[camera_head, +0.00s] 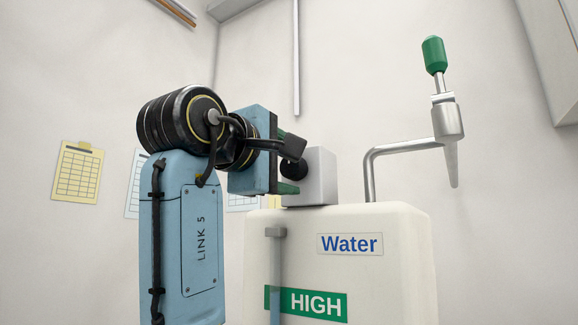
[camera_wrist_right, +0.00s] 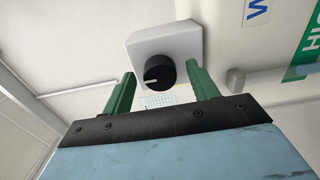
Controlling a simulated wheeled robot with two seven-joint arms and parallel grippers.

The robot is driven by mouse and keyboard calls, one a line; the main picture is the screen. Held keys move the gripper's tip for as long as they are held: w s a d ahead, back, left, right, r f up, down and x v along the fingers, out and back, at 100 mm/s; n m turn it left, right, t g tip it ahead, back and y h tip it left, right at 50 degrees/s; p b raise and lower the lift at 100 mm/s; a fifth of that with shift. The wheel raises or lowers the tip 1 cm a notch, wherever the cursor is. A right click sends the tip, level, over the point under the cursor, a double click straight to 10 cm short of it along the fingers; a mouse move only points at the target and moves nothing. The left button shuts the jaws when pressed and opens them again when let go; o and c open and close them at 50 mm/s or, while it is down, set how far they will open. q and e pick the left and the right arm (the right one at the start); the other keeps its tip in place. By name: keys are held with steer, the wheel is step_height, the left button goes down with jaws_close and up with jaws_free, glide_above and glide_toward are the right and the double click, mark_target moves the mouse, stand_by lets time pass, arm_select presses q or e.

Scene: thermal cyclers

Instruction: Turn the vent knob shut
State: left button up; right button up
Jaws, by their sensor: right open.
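The vent knob (camera_wrist_right: 159,74) is a round black knob with a white pointer line, mounted on a pale grey block (camera_wrist_right: 168,43). In the wrist view its line points left and slightly down. In the head view the block (camera_head: 318,178) sits on top of the white water tank (camera_head: 385,275), and the knob (camera_head: 292,171) is partly hidden by my wrist. My right gripper (camera_head: 291,163) is open at the knob. In the wrist view its green fingers (camera_wrist_right: 160,70) stand on either side of the knob, with gaps visible on both sides. My left gripper is not in view.
A bent metal pipe with a tap and green handle (camera_head: 434,55) rises from the tank's right side. A "Water" label (camera_head: 349,244), a green "HIGH" label (camera_head: 318,304) and a level tube (camera_head: 275,262) are on the tank's front. Paper charts (camera_head: 79,172) hang on the wall.

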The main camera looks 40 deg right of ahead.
steer(key=v, duration=1.2)
steer(key=shift+a+b, duration=0.3)
steer(key=shift+b, duration=0.1)
steer(key=shift+s+r, duration=0.1)
